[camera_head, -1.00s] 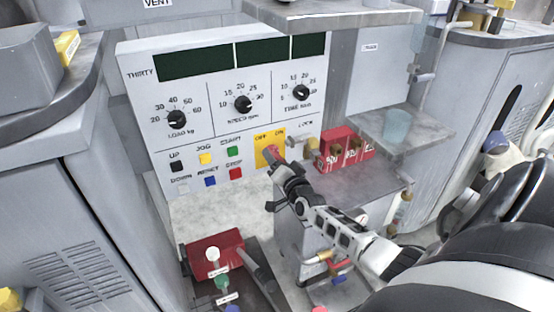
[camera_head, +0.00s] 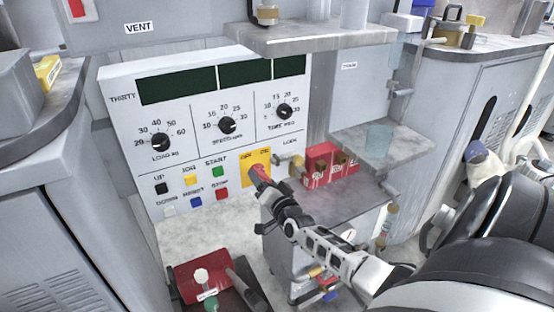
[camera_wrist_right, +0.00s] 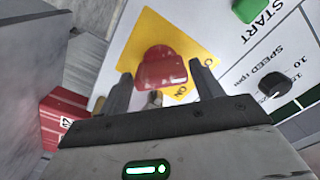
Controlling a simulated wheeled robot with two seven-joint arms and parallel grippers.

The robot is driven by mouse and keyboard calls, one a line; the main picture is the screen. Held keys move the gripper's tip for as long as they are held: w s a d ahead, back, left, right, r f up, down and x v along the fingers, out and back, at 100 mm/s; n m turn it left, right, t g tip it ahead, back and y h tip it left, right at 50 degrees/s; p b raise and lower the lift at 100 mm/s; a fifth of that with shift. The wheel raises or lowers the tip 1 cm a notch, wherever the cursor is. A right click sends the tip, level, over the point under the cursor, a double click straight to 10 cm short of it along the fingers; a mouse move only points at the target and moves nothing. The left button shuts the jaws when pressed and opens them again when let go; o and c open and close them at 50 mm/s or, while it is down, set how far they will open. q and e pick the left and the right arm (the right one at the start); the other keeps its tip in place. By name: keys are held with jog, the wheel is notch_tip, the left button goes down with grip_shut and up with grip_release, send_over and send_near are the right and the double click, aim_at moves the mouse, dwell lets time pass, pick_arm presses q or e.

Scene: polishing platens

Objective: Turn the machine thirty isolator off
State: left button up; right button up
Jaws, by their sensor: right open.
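The isolator is a red rotary knob (camera_head: 258,172) on a yellow plate (camera_head: 250,181) marked OFF and ON. It sits at the lower right of the white machine panel headed THIRTY (camera_head: 185,125). My right gripper (camera_head: 265,187) is at the knob, its arm coming in from the lower right. In the right wrist view the red knob (camera_wrist_right: 163,68) lies between the two dark, spread fingers, with a gap visible on each side. The gripper partly hides the plate and its labels; the knob's exact setting is hard to read. My left gripper is not in view.
Coloured push buttons (camera_head: 218,172) sit left of the plate, dials (camera_head: 228,125) above. A grey shelf (camera_head: 310,38) overhangs the panel's upper right. A red box (camera_head: 200,282) stands below.

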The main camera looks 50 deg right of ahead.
pick_arm(q)
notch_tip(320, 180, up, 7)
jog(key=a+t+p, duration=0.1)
jog(key=p, duration=0.2)
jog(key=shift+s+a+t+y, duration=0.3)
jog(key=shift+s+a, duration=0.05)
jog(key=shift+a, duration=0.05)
pick_arm(e)
jog(key=v, duration=1.5)
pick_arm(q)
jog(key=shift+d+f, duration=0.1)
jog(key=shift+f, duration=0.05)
